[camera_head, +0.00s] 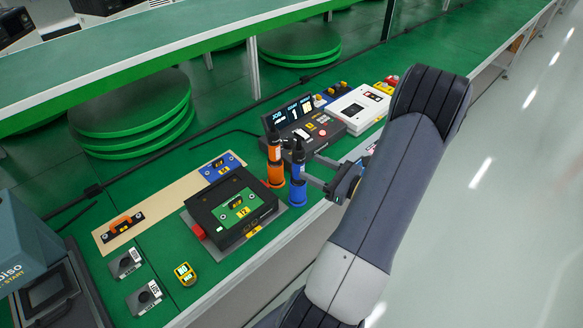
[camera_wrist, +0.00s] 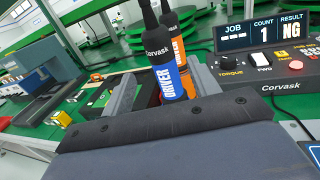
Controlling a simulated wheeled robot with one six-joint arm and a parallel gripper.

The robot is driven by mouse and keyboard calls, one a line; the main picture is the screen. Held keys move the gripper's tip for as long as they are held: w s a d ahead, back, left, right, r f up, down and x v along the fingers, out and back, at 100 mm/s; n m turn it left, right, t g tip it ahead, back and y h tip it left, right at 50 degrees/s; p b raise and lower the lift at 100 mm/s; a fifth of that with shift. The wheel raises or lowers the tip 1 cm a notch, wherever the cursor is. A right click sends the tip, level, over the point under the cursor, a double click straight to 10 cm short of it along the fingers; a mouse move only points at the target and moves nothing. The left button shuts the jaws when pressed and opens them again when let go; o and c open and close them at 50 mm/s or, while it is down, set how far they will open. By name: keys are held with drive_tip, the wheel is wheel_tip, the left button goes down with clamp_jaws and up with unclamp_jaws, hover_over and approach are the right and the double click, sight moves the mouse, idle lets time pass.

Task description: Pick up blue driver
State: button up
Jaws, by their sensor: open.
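The blue driver (camera_head: 298,163) stands upright in a blue holder (camera_head: 298,193) near the front edge of the green bench. In the wrist view the blue driver (camera_wrist: 170,82) shows a black top and a blue band marked DRIVER. My gripper (camera_head: 307,170) is open and level at the driver, coming from the right. In the wrist view the fingers of my gripper (camera_wrist: 165,86) lie on either side of the driver, with no clear contact. The lower end of the driver is hidden behind the gripper body.
An orange driver (camera_wrist: 180,47) stands close behind the blue one, in an orange holder (camera_head: 275,174). A control box (camera_head: 318,132) with a display reading JOB 1 NG is close by. A black fixture (camera_head: 230,215) with a green board sits to the left.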

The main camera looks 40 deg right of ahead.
drive_tip(key=shift+p+x, duration=1.1)
drive_tip(key=shift+x, duration=2.85)
drive_tip(key=shift+d, duration=0.15)
clamp_jaws()
